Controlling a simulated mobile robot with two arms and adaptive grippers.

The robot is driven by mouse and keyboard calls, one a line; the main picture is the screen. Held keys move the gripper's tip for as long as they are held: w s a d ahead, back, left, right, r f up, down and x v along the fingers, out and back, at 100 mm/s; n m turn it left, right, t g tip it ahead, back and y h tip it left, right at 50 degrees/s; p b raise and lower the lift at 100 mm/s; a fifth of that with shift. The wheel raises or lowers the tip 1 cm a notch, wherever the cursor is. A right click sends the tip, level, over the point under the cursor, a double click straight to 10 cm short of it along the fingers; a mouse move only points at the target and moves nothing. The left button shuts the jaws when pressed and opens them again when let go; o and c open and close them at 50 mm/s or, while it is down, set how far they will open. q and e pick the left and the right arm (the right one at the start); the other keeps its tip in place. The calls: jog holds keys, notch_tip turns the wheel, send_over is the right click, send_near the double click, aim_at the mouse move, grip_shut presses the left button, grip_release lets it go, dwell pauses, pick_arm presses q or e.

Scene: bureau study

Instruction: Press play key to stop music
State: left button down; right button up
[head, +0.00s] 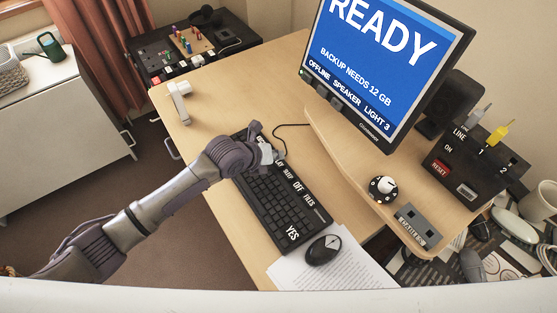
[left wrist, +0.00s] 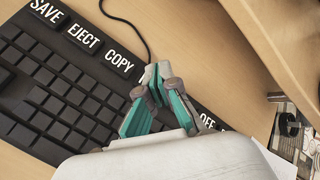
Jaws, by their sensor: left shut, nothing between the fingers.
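The black keyboard (head: 275,205) lies on the wooden desk, with large white labels along one edge. No label reading PLAY is clearly legible; the labels just past COPY are hidden behind my fingers. My left gripper (head: 270,155) is shut and empty over the labelled row. In the left wrist view its fingertips (left wrist: 157,78) are just right of COPY. I cannot tell whether they touch a key. My right gripper is not in view.
A monitor (head: 385,65) reading READY stands behind the keyboard. A mouse (head: 323,249) rests on paper near the front. A round dial (head: 383,188) and a black switch box (head: 465,165) stand at the right. A white handle-like object (head: 180,100) is on the left of the desk.

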aim_at(277, 164)
pick_arm(q)
notch_tip(277, 164, up, 5)
jog(key=p, duration=0.4)
jog(key=shift+r+p, duration=0.1)
jog(key=shift+p, duration=0.2)
dwell(0.6)
